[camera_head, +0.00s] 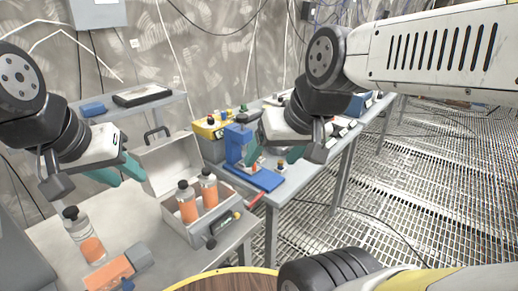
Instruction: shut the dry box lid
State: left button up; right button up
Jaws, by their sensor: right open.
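The dry box (208,229) is a pale grey case on the near table, with its lid (170,163) raised at the back. Two bottles with orange labels and dark caps, a left one (187,207) and a right one (209,190), stand inside. My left gripper (125,174) has teal fingers close to the left edge of the raised lid; I cannot tell whether they touch it or how far apart they are. My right gripper (256,156) is open to the right of the lid, above the table behind, with its fingers partly hidden by its own body.
A clear bottle with an orange label (88,238) and an orange and grey tool (118,269) are left of the box. A blue stand (240,150), a yellow case (211,128) and small items crowd the table behind. A red-handled tool (254,199) lies near the box's right side.

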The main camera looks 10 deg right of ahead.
aim_at(169, 160)
jog(key=i+l+u, duration=0.2)
jog(key=l+u, duration=0.2)
jog(key=i+l+u, duration=0.2)
jog(key=l+u, duration=0.25)
jog(key=j, duration=0.1)
